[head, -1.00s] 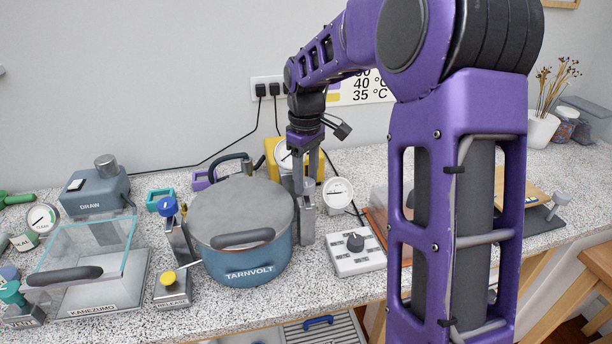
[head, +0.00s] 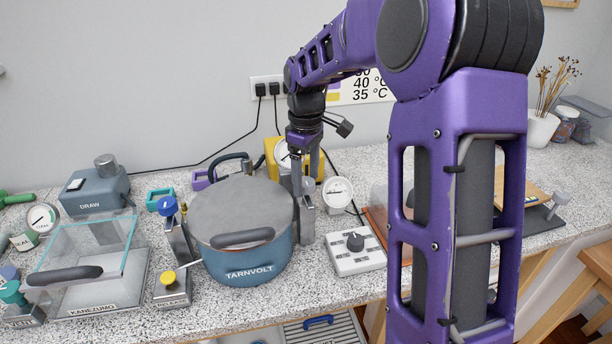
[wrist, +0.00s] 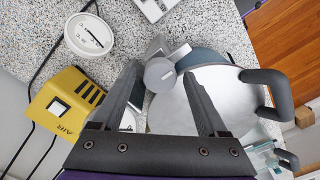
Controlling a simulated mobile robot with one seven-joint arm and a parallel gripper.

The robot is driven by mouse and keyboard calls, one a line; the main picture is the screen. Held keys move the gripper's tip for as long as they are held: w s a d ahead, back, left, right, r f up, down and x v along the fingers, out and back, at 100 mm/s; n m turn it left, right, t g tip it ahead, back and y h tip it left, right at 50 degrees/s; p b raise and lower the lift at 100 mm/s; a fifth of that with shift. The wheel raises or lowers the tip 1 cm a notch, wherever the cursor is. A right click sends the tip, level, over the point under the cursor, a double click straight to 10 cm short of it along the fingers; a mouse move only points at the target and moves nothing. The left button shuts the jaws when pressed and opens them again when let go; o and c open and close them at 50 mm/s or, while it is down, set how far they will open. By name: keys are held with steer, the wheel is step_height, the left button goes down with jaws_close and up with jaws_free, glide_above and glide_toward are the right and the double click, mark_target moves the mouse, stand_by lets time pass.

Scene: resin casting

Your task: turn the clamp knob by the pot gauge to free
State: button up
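The grey round clamp knob (wrist: 160,75) shows in the wrist view between my fingertips, with a small gap on the right. My gripper (wrist: 162,74) is open and points down at it. In the head view my gripper (head: 306,186) is over the grey clamp (head: 307,226), which stands against the right side of the blue pot (head: 248,264); my fingers partly hide the knob there. The pot has a grey lid (head: 232,203). A white dial gauge (head: 338,191) stands right of the clamp; it also shows in the wrist view (wrist: 89,36).
A yellow box (wrist: 62,105) with a gauge stands behind the clamp. A white control box with a black knob (head: 356,250) is at front right.

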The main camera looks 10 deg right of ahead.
mark_target(306, 181)
steer(key=shift+r, duration=0.1)
step_height(306, 181, up, 17)
stand_by(0.7)
steer(key=shift+r, duration=0.1)
